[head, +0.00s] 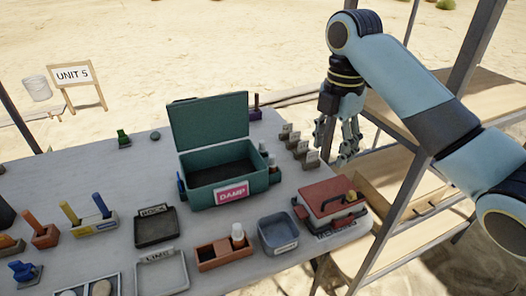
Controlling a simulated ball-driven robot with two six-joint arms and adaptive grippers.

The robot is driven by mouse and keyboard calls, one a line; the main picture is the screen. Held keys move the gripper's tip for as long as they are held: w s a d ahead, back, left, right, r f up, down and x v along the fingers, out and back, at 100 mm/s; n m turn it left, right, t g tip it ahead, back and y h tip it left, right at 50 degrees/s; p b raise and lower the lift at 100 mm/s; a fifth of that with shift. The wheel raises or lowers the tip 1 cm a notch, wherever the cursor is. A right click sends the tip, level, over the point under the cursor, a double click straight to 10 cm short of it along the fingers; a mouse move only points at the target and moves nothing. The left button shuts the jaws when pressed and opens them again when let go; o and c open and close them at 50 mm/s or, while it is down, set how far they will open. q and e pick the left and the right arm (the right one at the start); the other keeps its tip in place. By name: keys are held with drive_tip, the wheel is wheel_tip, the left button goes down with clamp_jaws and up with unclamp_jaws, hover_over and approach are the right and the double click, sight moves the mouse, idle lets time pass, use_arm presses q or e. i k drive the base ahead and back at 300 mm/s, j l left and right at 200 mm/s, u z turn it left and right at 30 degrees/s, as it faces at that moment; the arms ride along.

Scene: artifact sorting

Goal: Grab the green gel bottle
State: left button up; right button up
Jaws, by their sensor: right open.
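I cannot pick out the green gel bottle for sure. A small dark green item (123,138) stands on a base near the far left edge of the table, and a dark green round item (155,135) lies to its right. Small bottles (272,165) stand against the right side of the open green box (230,192) labelled DAMP; their colours are hard to tell. My left gripper is not in view.
A red case (334,196), a grey bin (278,234) and an orange-brown tray (222,254) holding a white-capped bottle (238,236) crowd the table's right front. Labelled cards (299,148) line the right edge. Shelving stands at the right. The table's far left is mostly clear.

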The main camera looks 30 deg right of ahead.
sight(262, 149)
drive_tip(key=i, duration=1)
